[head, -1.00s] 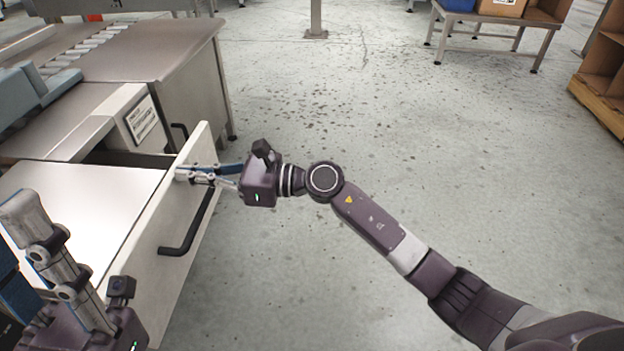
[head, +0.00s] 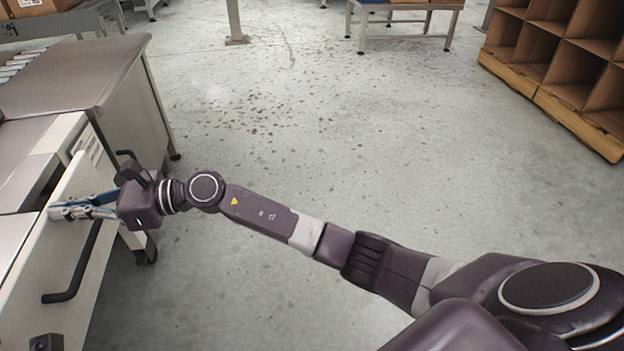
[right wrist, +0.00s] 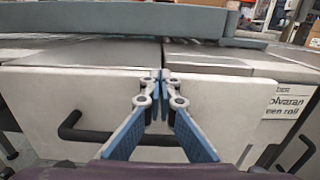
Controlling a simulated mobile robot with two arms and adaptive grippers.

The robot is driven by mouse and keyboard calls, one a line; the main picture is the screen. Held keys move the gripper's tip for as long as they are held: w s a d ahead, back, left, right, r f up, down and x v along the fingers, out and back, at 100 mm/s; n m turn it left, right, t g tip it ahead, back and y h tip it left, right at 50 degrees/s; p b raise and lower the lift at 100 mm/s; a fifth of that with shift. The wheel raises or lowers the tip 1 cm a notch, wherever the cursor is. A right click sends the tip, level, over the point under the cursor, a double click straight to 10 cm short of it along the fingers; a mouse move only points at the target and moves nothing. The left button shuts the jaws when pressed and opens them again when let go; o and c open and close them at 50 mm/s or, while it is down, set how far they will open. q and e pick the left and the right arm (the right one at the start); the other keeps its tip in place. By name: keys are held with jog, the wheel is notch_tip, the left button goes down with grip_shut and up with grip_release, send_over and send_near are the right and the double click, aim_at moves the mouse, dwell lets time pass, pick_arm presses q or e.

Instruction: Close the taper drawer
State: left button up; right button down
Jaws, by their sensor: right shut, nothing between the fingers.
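The taper drawer (head: 62,256) stands partly pulled out at the left of the head view, with a pale front panel and a dark bar handle (head: 75,270). In the right wrist view the drawer front (right wrist: 50,95) spans the middle, its handle behind the fingers. My right gripper (head: 58,212) is shut and empty, its fingertips at the upper part of the drawer front, seemingly touching it. The right wrist view shows the blue-backed fingers (right wrist: 160,80) together at the panel's top edge. Only a small dark part at the bottom left may belong to my left arm; its fingers are out of view.
A grey bench (head: 70,60) stands beyond the drawer. A second dark handle shows beside a printed label (right wrist: 290,105) in the right wrist view. Cardboard bins (head: 560,60) on a pallet stand at the far right. The floor (head: 320,140) between is clear.

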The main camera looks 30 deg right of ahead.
aim_at(40, 212)
jog(key=x, duration=0.4)
jog(key=shift+w+a+b, duration=0.15)
jog(key=shift+a+b, duration=0.15)
jog(key=shift+a, duration=0.15)
jog(key=shift+w+r, duration=0.1)
jog(key=shift+r, duration=0.15)
